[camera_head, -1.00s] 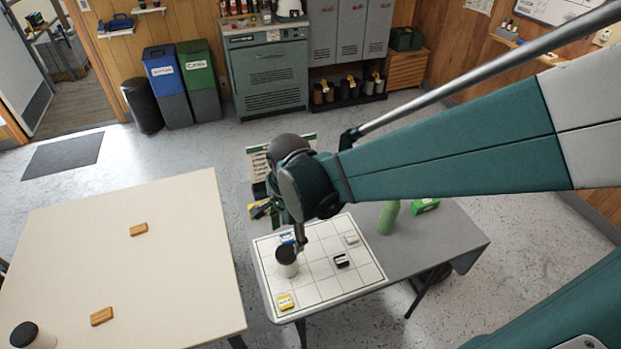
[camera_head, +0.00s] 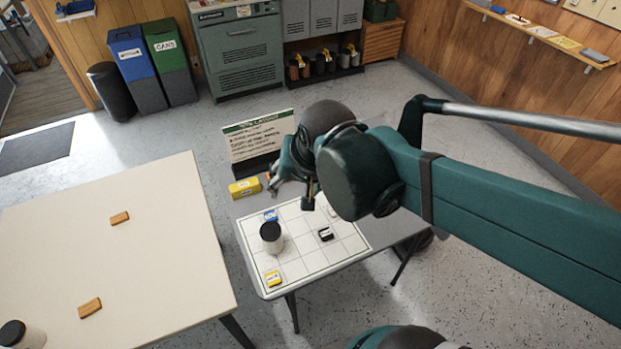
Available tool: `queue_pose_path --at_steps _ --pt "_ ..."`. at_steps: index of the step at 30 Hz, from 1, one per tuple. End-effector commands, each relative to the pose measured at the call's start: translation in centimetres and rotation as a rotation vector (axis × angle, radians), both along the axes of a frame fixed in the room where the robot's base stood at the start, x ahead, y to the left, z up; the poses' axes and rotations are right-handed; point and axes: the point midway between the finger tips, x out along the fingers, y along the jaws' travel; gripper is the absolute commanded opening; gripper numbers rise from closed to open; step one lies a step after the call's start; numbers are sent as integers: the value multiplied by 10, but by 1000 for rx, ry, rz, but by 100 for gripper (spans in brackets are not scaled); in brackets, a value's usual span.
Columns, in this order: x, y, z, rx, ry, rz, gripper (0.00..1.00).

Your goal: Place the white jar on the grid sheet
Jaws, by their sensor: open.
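A white jar (camera_head: 271,240) with a black lid stands upright on the white grid sheet (camera_head: 318,264), toward its left side. My gripper (camera_head: 291,191) is open and empty, above and behind the jar, apart from it. My wrist and arm hide the right back part of the sheet. A second white jar with a black lid (camera_head: 24,336) stands on the cream table at the lower left, partly cut off by the frame edge.
The sheet also bears a blue block (camera_head: 270,215), a black block (camera_head: 325,234) and a yellow block (camera_head: 273,278). A yellow box (camera_head: 244,188) and a sign (camera_head: 258,139) stand behind. Two wooden blocks lie on the cream table (camera_head: 160,235), otherwise mostly clear.

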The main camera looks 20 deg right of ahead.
Motion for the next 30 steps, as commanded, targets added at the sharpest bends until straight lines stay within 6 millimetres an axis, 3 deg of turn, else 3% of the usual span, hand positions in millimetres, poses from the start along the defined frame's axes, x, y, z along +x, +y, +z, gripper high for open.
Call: queue_pose_path --at_steps 15,30 --pt "-28 -24 36 -220 -163 341 51" --pt "-31 -26 41 -256 -184 386 51"
